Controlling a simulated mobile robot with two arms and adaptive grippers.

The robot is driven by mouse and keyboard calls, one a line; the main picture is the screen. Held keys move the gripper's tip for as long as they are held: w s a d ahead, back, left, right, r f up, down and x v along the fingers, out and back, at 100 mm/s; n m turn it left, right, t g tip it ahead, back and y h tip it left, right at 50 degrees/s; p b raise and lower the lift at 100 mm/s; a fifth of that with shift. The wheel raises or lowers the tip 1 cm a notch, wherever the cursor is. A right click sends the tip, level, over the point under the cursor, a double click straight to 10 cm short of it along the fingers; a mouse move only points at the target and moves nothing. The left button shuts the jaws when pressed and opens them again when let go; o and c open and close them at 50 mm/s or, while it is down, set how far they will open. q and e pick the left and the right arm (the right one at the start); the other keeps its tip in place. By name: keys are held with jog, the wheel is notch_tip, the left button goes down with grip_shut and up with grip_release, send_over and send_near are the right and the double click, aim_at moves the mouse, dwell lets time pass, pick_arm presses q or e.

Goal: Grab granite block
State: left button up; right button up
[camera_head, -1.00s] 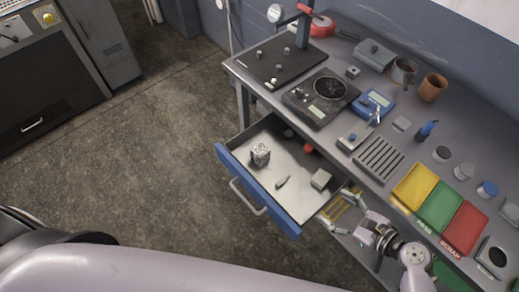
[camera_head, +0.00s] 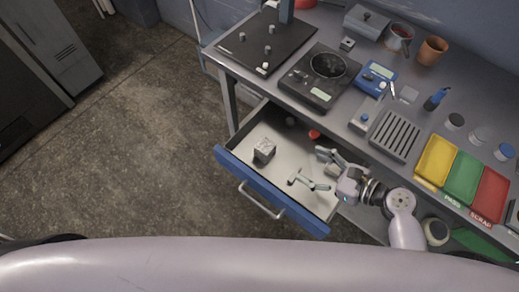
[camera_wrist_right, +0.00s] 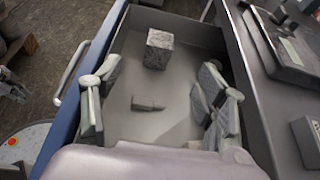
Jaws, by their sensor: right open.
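The granite block (camera_head: 264,149) is a speckled grey cube in the left part of the open drawer (camera_head: 238,167). In the right wrist view the granite block (camera_wrist_right: 158,48) stands beyond the fingertips, towards the far end of the drawer. My right gripper (camera_head: 306,168) is open over the drawer, to the right of the block and apart from it. In the wrist view the right gripper's fingers (camera_wrist_right: 150,92) are spread wide with a small grey piece (camera_wrist_right: 148,103) on the drawer floor between them. My left gripper is not in view.
The drawer's blue front (camera_head: 270,192) and the workbench edge flank my right gripper. The bench holds a scale (camera_head: 322,78), a slotted block (camera_head: 395,136) and yellow, green and red trays (camera_head: 437,160). A red object (camera_head: 314,134) lies at the drawer's back.

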aim_at(272, 152)
notch_tip(272, 152, down, 4)
jog(key=b, duration=0.3)
jog(key=shift+f, duration=0.2)
jog(key=shift+w+a, duration=0.15)
jog(key=shift+a, duration=0.05)
jog(key=p+x, duration=0.1)
jog(key=x, duration=1)
jog(key=shift+w+a, duration=0.2)
jog(key=shift+a, duration=0.05)
jog(key=shift+w+a, duration=0.35)
jog(key=shift+a, duration=0.05)
jog(key=p+x, duration=0.1)
jog(key=x, duration=0.3)
jog(key=shift+w+a, duration=0.1)
jog(key=shift+w, duration=0.15)
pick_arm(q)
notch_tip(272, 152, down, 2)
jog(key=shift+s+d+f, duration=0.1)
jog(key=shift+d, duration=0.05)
pick_arm(e)
jog(key=shift+c, duration=0.4)
jog(key=shift+r, duration=0.1)
grip_shut()
